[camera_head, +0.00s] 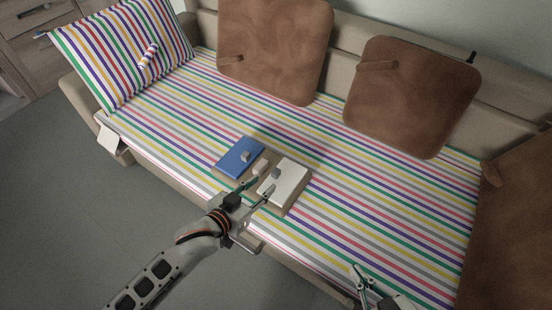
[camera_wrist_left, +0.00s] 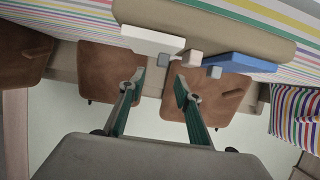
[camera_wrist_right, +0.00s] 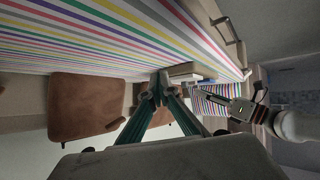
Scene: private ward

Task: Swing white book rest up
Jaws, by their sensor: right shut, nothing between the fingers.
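The white book rest (camera_head: 290,187) lies flat, or nearly flat, on the right of a small tan base (camera_head: 294,209) on the striped couch, with a grey knob (camera_head: 276,173) on it. The white panel also shows in the left wrist view (camera_wrist_left: 150,40). A blue panel (camera_head: 236,155) with its own knob lies to its left. My left gripper (camera_head: 262,189) is open and empty, its fingers spread close to the white panel's near left edge; I cannot tell whether it touches. My right gripper (camera_head: 361,273) is shut and empty at the lower right; its fingertips meet in the right wrist view (camera_wrist_right: 159,88).
Brown cushions (camera_head: 275,45) lean along the couch back, and another stands at the right. A striped pillow (camera_head: 120,50) is at the far left. A pale block (camera_head: 260,167) sits between the two panels. The grey floor (camera_head: 70,200) is clear in front.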

